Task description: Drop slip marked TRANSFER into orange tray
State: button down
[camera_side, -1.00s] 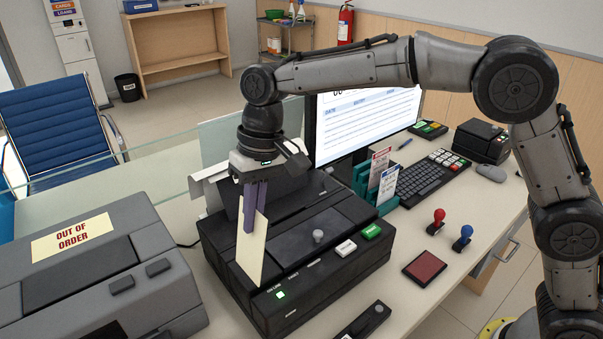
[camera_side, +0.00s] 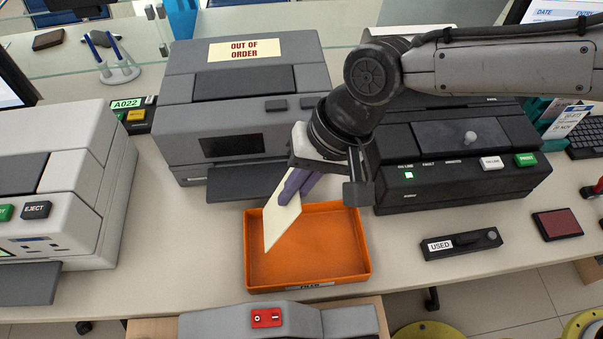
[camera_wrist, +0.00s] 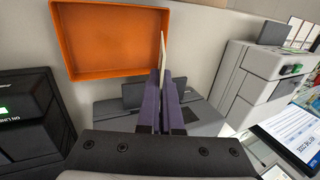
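My gripper (camera_side: 298,184) has purple fingers and is shut on a cream slip (camera_side: 280,221). The slip hangs tilted from the fingers, its lower corner over the orange tray (camera_side: 357,283) in the side view. No TRANSFER marking is legible on the face that shows. The orange tray is a shallow open box on the counter, and I see nothing lying in it. In the wrist view the slip (camera_wrist: 162,50) stands edge-on between the fingers (camera_wrist: 167,82), and the tray (camera_wrist: 82,75) shows beyond, to the upper left.
A grey machine labelled OUT OF ORDER (camera_side: 245,50) stands behind the tray. A black printer (camera_side: 460,150) is to the right and a light machine (camera_side: 50,170) to the left. A black USED holder (camera_side: 462,244) lies right of the tray. A grey device (camera_side: 250,323) stands in front.

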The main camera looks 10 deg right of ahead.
notch_tip(320, 180, down, 9)
dwell(1.0)
jog(key=c, duration=1)
grip_release()
jog(key=shift+r, duration=0.1)
notch_tip(320, 180, up, 7)
dwell(0.5)
jog(key=shift+w, duration=0.1)
dwell(0.4)
